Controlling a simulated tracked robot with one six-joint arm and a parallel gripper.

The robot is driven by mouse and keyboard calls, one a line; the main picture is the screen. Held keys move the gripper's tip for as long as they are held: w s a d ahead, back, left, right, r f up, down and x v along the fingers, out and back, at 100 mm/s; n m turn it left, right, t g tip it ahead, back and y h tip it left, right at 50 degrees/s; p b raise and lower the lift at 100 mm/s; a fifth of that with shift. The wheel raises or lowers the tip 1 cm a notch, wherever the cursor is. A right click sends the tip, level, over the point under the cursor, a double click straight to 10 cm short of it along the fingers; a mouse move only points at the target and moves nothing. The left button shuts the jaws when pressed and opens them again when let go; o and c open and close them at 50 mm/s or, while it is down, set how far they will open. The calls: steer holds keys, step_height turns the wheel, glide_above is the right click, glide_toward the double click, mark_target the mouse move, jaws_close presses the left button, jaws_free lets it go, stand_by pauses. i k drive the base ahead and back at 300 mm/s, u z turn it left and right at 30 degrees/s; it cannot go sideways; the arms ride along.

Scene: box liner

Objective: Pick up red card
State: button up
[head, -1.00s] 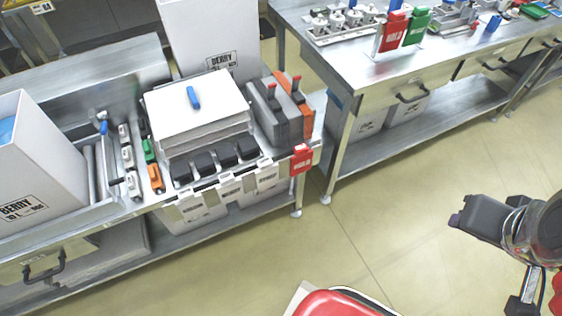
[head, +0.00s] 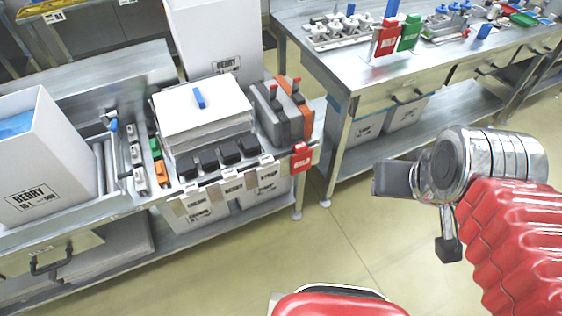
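A red card (head: 301,157) with white lettering hangs at the front right corner of the left bench. My gripper (head: 393,178) is over the floor at the right, to the right of the hanging red card and below the right table in the picture. It looks clear of both red cards. Its fingers are seen at an angle, so their opening cannot be made out.
The left bench (head: 130,205) carries a paper stack (head: 205,120), grey and orange cases (head: 280,112), black blocks and a white box (head: 40,160). The right table (head: 345,75) holds metal parts. Open floor (head: 335,235) lies between the benches and me.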

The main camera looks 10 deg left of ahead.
mark_target(301, 162)
steer(key=u, duration=1.45)
steer(key=i, duration=1)
steer(key=u, duration=0.05)
